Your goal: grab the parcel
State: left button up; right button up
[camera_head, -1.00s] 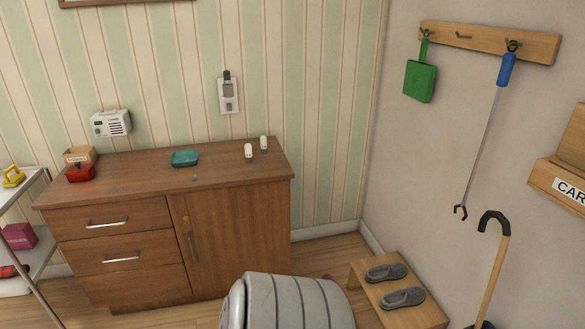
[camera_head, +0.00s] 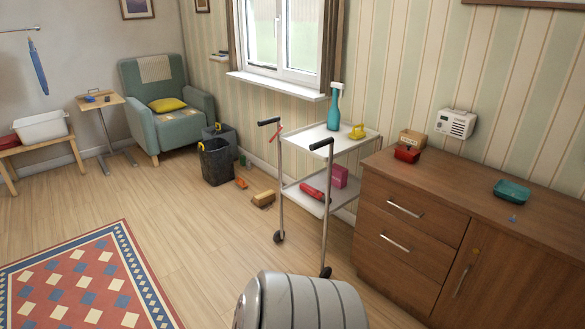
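A small brown box-like thing (camera_head: 263,198) that looks like a parcel lies on the wood floor, left of the trolley's near leg. It is small in the view, so I cannot be sure of its kind. Another small cardboard box (camera_head: 413,138) stands on the wooden cabinet behind a red item. Neither of my grippers is in view, and nothing is seen holding either box.
A white two-shelf trolley (camera_head: 330,139) stands beside the wooden cabinet (camera_head: 403,228). A dark bin (camera_head: 216,163) and an orange item (camera_head: 241,183) are near the brown thing. An armchair (camera_head: 172,105) stands farther back. Floor at left is open, with a patterned rug (camera_head: 88,290).

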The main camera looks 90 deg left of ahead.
aim_at(264, 197)
jog(key=u, duration=3.05)
jog(key=i+j+u, duration=0.45)
jog(key=i, duration=0.3)
jog(key=i+u, duration=0.4)
jog(key=i, duration=1.55)
jog(key=i+z, duration=0.25)
jog(key=i, duration=0.25)
jog(key=i+j+z, duration=0.25)
jog(key=i, duration=0.25)
jog(key=i+j+z, duration=0.25)
jog(key=i, duration=0.2)
jog(key=i+j+z, duration=0.25)
jog(key=i+j, duration=0.1)
jog(key=i, duration=0.1)
